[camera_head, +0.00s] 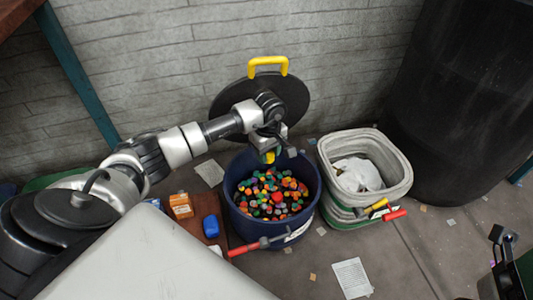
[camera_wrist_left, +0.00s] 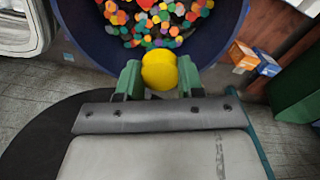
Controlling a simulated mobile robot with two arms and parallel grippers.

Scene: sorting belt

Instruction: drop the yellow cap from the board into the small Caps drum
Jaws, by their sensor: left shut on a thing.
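My left gripper (camera_head: 270,150) is shut on the yellow cap (camera_wrist_left: 160,70), which sits between its two green fingertips. The cap also shows as a small yellow spot in the head view (camera_head: 269,158). Gripper and cap are above the back part of the round dark blue drum (camera_head: 235,212), inside its rim as seen from the head. The drum holds many small coloured caps (camera_head: 272,192) and has a white label on its front, too small to read. The brown board (camera_head: 212,238) lies left of the drum.
An orange box (camera_head: 181,205) and a blue item (camera_head: 211,226) are on the board. A red-handled tool (camera_head: 250,246) is at the drum's front. A pale bin (camera_head: 390,155) stands right of it. A black disc with a yellow handle (camera_head: 268,65) is behind.

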